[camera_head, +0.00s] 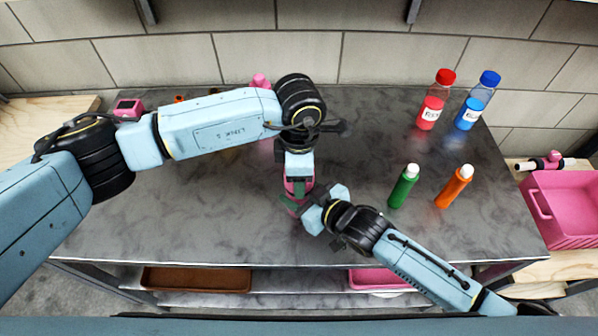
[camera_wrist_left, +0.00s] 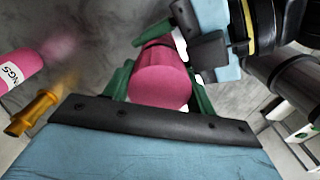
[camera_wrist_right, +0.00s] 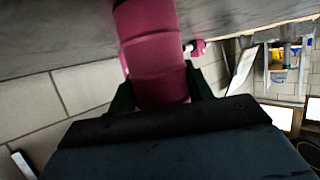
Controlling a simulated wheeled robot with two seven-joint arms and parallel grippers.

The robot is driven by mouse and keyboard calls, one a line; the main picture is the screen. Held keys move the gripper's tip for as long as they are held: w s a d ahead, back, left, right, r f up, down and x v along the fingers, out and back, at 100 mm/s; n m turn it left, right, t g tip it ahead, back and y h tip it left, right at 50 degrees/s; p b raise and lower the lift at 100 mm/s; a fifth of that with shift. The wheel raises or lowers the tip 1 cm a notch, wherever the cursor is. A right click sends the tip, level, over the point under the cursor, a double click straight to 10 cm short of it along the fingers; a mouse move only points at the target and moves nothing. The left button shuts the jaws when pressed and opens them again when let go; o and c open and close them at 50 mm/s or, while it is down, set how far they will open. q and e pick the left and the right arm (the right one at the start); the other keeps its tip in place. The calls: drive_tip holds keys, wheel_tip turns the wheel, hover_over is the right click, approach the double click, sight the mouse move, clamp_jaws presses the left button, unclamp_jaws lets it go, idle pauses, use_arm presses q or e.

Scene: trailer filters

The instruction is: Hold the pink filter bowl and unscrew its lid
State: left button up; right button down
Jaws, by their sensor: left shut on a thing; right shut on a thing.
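The pink filter (camera_head: 299,188) stands near the middle of the grey table, largely covered by my two grippers. My left gripper (camera_head: 298,182) comes down from above and is shut on its upper part, the lid. In the left wrist view the rounded pink lid (camera_wrist_left: 160,80) lies between the green fingers. My right gripper (camera_head: 297,205) reaches in from the front right and is shut on the lower part, the bowl. In the right wrist view the ridged pink bowl (camera_wrist_right: 152,55) lies between the green fingers, close to the tabletop. The joint between lid and bowl is hard to see.
A green bottle (camera_head: 403,186), orange bottle (camera_head: 454,187), red-capped bottle (camera_head: 435,100) and blue-capped bottle (camera_head: 477,101) stand right. A pink crate (camera_head: 568,205) is far right. A pink gauge-like box (camera_head: 128,109) stands back left. A brass fitting (camera_wrist_left: 34,112) lies near another pink cylinder (camera_wrist_left: 20,72).

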use_arm(q)
drive_tip(key=o, duration=1.1)
drive_tip(key=shift+r, duration=2.35)
drive_tip(key=shift+c, duration=0.5)
wheel_tip(320, 180, up, 2)
drive_tip(key=m, duration=0.6)
drive_tip(key=r+m, duration=0.1)
drive_tip(key=m, duration=0.1)
drive_tip(key=shift+r+m, duration=0.1)
drive_tip(key=shift+m, duration=0.5)
drive_tip(key=shift+f, duration=3.95)
